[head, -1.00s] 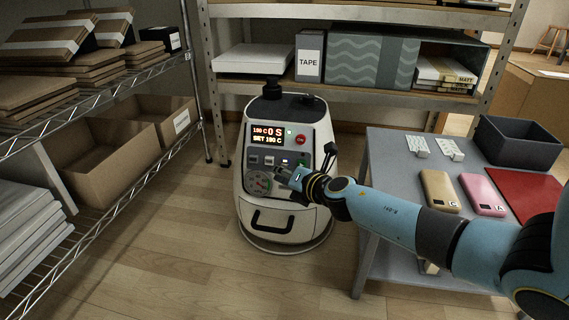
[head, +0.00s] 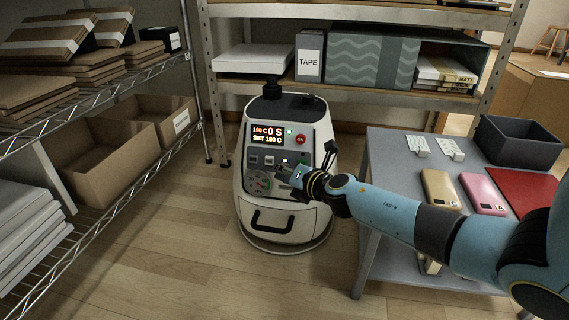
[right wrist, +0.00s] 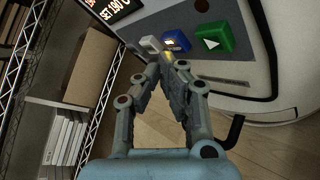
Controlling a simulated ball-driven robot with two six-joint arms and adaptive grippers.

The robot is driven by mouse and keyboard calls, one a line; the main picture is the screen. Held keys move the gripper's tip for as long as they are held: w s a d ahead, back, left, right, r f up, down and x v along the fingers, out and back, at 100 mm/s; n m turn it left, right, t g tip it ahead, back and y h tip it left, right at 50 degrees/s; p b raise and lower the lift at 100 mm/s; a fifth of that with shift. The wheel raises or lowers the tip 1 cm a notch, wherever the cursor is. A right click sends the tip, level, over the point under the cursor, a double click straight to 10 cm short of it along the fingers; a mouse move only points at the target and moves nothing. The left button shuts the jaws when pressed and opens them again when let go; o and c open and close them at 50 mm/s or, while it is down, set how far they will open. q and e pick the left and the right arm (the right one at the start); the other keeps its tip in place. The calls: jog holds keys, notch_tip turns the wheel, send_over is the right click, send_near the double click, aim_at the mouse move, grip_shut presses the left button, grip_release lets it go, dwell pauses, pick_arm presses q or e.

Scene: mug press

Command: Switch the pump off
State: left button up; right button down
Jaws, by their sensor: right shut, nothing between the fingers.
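The white machine (head: 285,215) stands on the floor with a dark control panel. A red round button (head: 301,139) sits right of the display. Below it is a row of small buttons, among them a blue one (head: 285,160). My right gripper (head: 279,170) is shut and empty, its tips just below this row. In the right wrist view its tips (right wrist: 167,59) are close to a pale button (right wrist: 151,45) and the blue button (right wrist: 176,41); contact cannot be told. A green button (right wrist: 213,38) is farther right. My left gripper is out of view.
A round gauge (head: 258,182) sits low on the panel, above a black handle (head: 272,219). A grey table (head: 388,170) with a dark bin (head: 516,143) stands at right, under my right arm. Wire shelving (head: 130,160) stands at left. The floor in front is clear.

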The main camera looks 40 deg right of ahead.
jog(key=shift+w+d+f, duration=0.15)
jog(key=shift+w+d, duration=0.1)
jog(key=shift+d, duration=0.15)
dwell(0.5)
jog(key=shift+s+a+r, duration=0.3)
jog(key=shift+s+a, duration=0.25)
jog(key=shift+a, duration=0.2)
jog(key=s+a+r+p, duration=0.1)
jog(key=s+a+p, duration=0.1)
jog(key=s+a, duration=0.2)
jog(key=shift+a+r+p, duration=0.2)
jog(key=shift+p, duration=0.1)
